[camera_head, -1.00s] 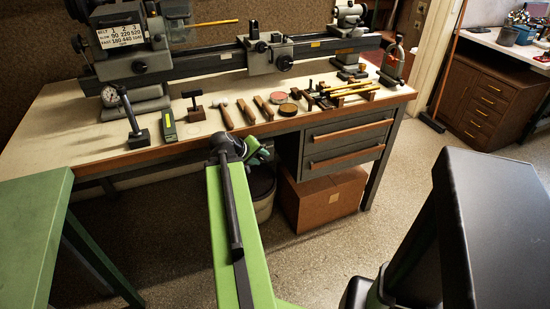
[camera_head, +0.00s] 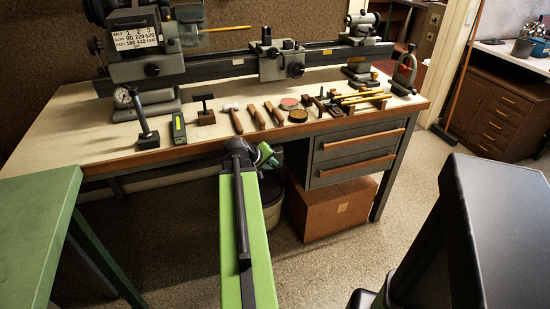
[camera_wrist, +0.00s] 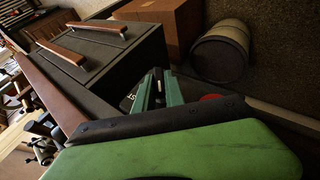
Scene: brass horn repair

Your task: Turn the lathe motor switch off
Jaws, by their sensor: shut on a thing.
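The lathe (camera_head: 150,70) stands on the bench, its speed plate facing me. In the head view my gripper (camera_head: 265,155) is below the bench's front edge, partly hidden behind my arm. In the wrist view my gripper (camera_wrist: 165,90) has its green jaws close together on a small part of the lathe motor switch. The switch's dark plate (camera_wrist: 128,100) with white lettering shows beside the jaws, and a red round part (camera_wrist: 210,98) shows on the other side. My wrist link covers the rest, so the switch's position cannot be read.
The bench top (camera_head: 75,130) holds a hammer (camera_head: 233,118), tins and other tools near its front edge. The drawer unit (camera_head: 355,150), a cardboard box (camera_head: 335,208) and a bin (camera_head: 272,208) are close to my arm. A green table (camera_head: 35,220) stands at left.

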